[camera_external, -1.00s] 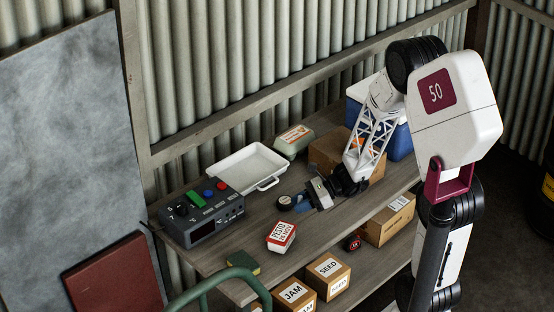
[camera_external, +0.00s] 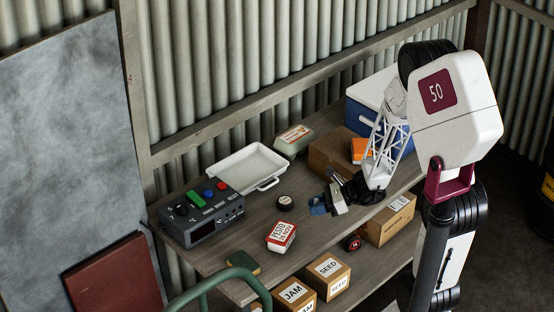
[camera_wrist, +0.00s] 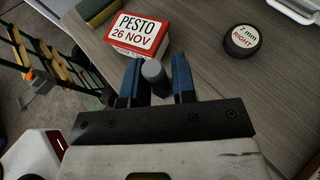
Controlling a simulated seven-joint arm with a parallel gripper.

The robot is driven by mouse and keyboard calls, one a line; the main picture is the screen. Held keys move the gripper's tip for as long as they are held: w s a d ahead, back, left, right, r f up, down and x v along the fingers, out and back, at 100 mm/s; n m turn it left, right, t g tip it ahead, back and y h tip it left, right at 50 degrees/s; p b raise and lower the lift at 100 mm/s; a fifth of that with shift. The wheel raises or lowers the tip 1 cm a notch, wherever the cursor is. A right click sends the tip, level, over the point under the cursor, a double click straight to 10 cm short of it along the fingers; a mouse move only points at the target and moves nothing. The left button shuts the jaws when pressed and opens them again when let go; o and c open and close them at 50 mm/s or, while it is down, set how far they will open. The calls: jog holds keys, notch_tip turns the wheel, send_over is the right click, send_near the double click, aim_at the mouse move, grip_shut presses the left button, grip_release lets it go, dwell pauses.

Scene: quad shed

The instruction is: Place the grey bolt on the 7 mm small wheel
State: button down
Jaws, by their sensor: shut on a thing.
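The grey bolt (camera_wrist: 153,72) is a short grey cylinder between the blue fingers of my gripper (camera_wrist: 156,82) in the wrist view. My gripper is shut on it. The small wheel (camera_wrist: 242,40) is a black disc with a white top reading "7 mm RIGHT", lying at the upper right of that view, apart from the fingers. In the external view the wheel (camera_external: 285,202) lies on the wooden bench, left of my gripper (camera_external: 318,206). The bolt cannot be made out clearly there.
A pesto tub (camera_external: 281,237) stands in front of the wheel. A white tray (camera_external: 247,166), a control box (camera_external: 202,212) and a green-grey carton (camera_external: 294,142) are behind and left. A cardboard box (camera_external: 330,150) and blue-white cooler (camera_external: 372,105) stand at the right. Bench around the wheel is clear.

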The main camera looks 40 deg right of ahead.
send_over(285, 199)
jog(key=shift+f, duration=0.7)
jog(key=shift+f, duration=0.1)
jog(key=shift+f, duration=1.7)
jog(key=shift+f, duration=0.1)
jog(key=c, duration=0.9)
grip_release()
jog(key=shift+v, duration=6.05)
